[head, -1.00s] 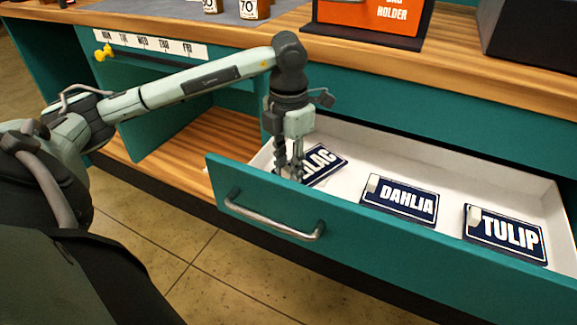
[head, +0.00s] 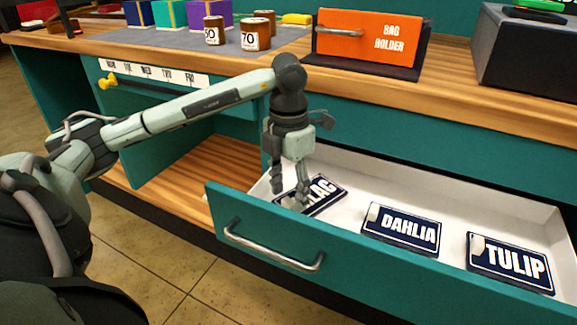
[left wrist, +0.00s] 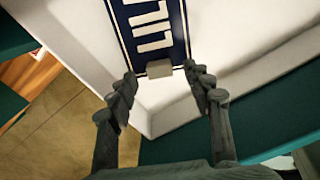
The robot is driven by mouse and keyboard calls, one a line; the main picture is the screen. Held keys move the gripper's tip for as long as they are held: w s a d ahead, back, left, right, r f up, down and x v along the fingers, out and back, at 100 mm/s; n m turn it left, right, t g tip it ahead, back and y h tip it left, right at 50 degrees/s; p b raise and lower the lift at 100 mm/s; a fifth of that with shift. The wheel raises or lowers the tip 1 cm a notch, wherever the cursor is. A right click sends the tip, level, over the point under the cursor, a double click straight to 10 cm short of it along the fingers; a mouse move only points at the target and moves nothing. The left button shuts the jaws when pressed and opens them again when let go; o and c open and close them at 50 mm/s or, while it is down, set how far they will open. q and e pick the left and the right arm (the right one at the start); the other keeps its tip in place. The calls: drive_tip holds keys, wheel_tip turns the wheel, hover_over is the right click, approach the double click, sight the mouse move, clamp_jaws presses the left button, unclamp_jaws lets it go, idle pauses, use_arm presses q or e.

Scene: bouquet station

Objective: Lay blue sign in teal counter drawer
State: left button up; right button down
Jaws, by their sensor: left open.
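The teal counter drawer (head: 350,240) is pulled open and has a white inside. Three dark blue signs with white letters lie in it: the partly hidden one ending in LAC (head: 325,190) at the left, DAHLIA (head: 402,230) in the middle and TULIP (head: 510,264) at the right. My left gripper (head: 289,196) is open, pointing down over the left end of the LAC sign. In the left wrist view the fingers (left wrist: 160,85) stand apart on either side of the sign's end with its small pale block (left wrist: 159,68). My right gripper is not in view.
The wooden counter top (head: 480,95) runs above the drawer. It carries an orange bag holder (head: 367,38), a grey box (head: 530,50) and brown jars (head: 255,36). An open shelf (head: 195,170) lies left of the drawer. The drawer's front handle (head: 270,248) sticks out.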

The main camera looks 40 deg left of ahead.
use_arm(q)
wheel_tip(320, 180, up, 10)
idle(0.3)
